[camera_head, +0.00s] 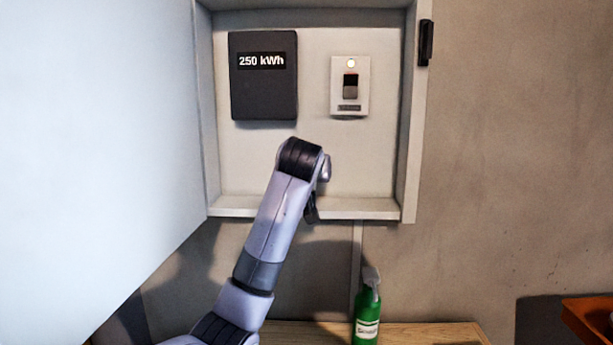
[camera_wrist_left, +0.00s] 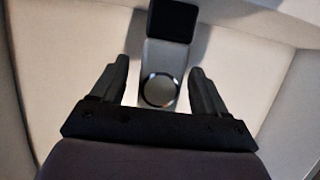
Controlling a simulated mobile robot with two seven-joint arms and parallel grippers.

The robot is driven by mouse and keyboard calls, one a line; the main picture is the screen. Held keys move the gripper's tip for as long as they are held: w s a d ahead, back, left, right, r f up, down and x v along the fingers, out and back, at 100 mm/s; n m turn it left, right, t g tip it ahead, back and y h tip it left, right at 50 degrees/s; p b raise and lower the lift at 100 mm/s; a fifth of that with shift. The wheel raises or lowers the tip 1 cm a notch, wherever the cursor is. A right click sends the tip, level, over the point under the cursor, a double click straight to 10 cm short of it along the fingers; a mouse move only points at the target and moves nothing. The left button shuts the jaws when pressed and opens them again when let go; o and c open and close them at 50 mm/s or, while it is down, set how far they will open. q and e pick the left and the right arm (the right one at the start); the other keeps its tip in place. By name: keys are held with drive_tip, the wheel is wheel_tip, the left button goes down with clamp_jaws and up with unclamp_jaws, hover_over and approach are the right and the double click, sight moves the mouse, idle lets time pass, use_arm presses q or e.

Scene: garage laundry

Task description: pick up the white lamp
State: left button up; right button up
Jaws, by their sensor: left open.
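I cannot make out a white lamp for certain in either view. In the head view a white switch plate (camera_head: 338,103) with a small glowing round light and a dark rocker is on the back of an open wall cabinet. My left arm reaches up in front of the cabinet; its gripper is mostly hidden behind the wrist. In the left wrist view my left gripper (camera_wrist_left: 158,72) is open, with nothing gripped. Between and beyond its fingers is a pale piece (camera_wrist_left: 152,58) with a round ring; I cannot tell what it is. My right gripper is out of view.
The cabinet frame (camera_head: 408,150) surrounds a black meter (camera_head: 262,100) reading 250 kWh. Its large pale door (camera_head: 95,150) stands open at left. Below, a green spray bottle (camera_head: 367,312) stands on a wooden top (camera_head: 430,334). An orange-red object (camera_head: 590,318) is at lower right.

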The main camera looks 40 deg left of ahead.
use_arm(q)
drive_tip(key=shift+w+a+f, duration=0.25)
drive_tip(key=shift+w+a, duration=0.25)
drive_tip(key=shift+c, duration=0.3)
drive_tip(key=c, duration=1.1)
drive_tip(key=shift+r, duration=0.1)
drive_tip(key=shift+s+d+r, duration=0.15)
drive_tip(key=shift+r, duration=0.15)
wheel_tip(320, 180, up, 6)
drive_tip(key=shift+r+b, duration=0.1)
drive_tip(key=shift+b, duration=0.35)
drive_tip(key=s+d, duration=0.4)
drive_tip(key=s, duration=0.1)
drive_tip(key=s+d+b, duration=0.1)
drive_tip(key=s+d, duration=0.3)
drive_tip(key=s, duration=0.1)
drive_tip(key=s+d+b, duration=0.1)
drive_tip(key=s+d, duration=0.3)
drive_tip(key=s, duration=0.1)
drive_tip(key=shift+d, duration=0.3)
